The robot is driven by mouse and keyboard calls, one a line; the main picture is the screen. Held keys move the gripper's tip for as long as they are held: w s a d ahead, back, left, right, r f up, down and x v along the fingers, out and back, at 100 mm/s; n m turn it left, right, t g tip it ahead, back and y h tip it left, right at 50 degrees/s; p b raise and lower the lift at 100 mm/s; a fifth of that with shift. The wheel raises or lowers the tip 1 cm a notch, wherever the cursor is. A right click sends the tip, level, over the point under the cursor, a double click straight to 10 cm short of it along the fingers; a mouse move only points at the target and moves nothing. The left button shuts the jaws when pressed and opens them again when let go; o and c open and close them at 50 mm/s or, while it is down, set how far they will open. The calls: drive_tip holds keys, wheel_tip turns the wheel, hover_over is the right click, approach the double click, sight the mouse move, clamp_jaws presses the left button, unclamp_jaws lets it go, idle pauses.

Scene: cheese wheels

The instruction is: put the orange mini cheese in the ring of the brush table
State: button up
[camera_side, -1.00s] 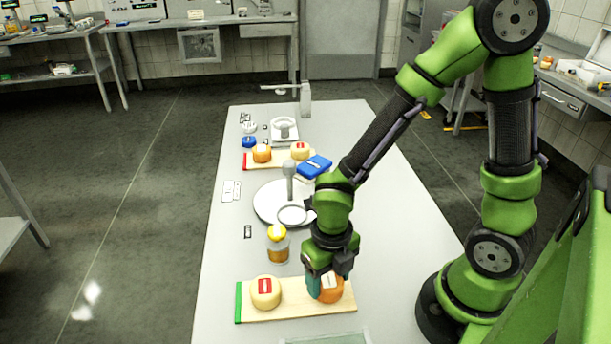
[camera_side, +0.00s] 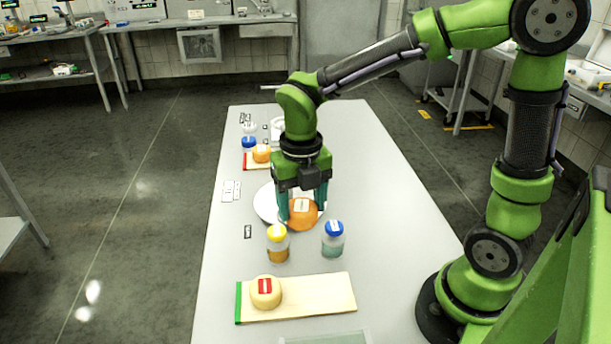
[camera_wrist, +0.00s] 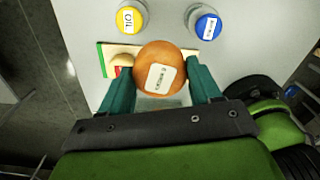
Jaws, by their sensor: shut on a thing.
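My gripper (camera_side: 303,215) is shut on the orange mini cheese (camera_side: 302,216), a round orange wheel with a pale label. The cheese also shows in the wrist view (camera_wrist: 160,62) between the two teal fingers. It is held off the board, in front of and apparently over the white round brush table (camera_side: 264,203). Only the brush table's left edge shows clearly. Its ring and upright post are hidden behind my gripper and the cheese. How high the cheese is above the ring cannot be told.
A yellow-capped jar (camera_side: 278,243) and a blue-capped jar (camera_side: 333,240) stand just in front. A wooden board (camera_side: 320,296) with a pale yellow cheese (camera_side: 265,292) lies nearer. Another orange cheese (camera_side: 262,153) sits on a farther board. The table's right side is clear.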

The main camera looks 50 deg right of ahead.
drive_tip(key=w+d+r+m, duration=0.6)
drive_tip(key=w+d+m, duration=0.1)
drive_tip(key=w+d, duration=0.35)
drive_tip(key=f, duration=1.1)
drive_tip(key=a+f, duration=0.1)
drive_tip(key=f, duration=0.5)
drive_tip(key=shift+f, duration=0.1)
drive_tip(key=o, duration=1.1)
drive_tip(key=shift+f, duration=0.15)
